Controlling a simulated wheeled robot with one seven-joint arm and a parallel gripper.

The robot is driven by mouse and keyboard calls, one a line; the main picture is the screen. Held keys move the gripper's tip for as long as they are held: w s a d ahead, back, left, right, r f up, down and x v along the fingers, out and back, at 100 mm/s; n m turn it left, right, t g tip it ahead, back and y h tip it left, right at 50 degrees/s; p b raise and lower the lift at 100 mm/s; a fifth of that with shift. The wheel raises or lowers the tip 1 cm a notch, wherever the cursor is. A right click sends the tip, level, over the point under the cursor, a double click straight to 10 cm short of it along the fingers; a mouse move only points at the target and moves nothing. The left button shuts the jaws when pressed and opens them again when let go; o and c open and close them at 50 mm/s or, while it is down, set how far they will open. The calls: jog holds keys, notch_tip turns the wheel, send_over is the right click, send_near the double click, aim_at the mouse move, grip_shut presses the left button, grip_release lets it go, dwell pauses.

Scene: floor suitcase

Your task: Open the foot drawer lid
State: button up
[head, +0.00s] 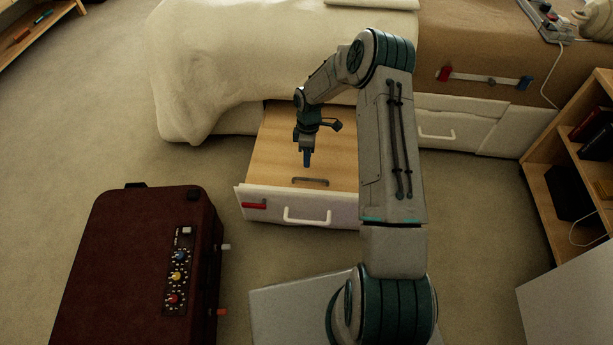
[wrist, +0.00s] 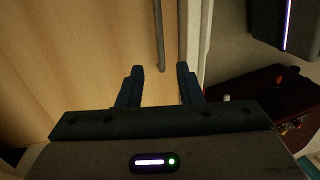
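The foot drawer stands pulled out from under the bed, and its pale wooden lid (head: 275,150) lies flat and closed over it. A grey bar handle (head: 310,181) sits on the lid near the drawer front; it also shows in the wrist view (wrist: 159,35). The white drawer front (head: 335,205) carries a white handle (head: 307,216) and a red piece (head: 254,205) at its left. My gripper (head: 307,162) points down above the lid, just behind the grey handle. In the wrist view its blue fingers (wrist: 161,82) are apart and empty. My arm hides the lid's right part.
A dark red suitcase (head: 130,260) with knobs stands on the floor at the left. The bed (head: 230,60) is behind the drawer. A wooden shelf (head: 560,120) stands at the right. Carpet (head: 90,130) is clear at the left, between suitcase and bed.

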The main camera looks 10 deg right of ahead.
jog(key=b, duration=0.2)
send_over(307, 173)
jog(key=s, duration=0.4)
jog(key=f, duration=0.5)
jog(key=a+f, duration=0.1)
jog(key=f, duration=0.2)
jog(key=shift+c, duration=0.3)
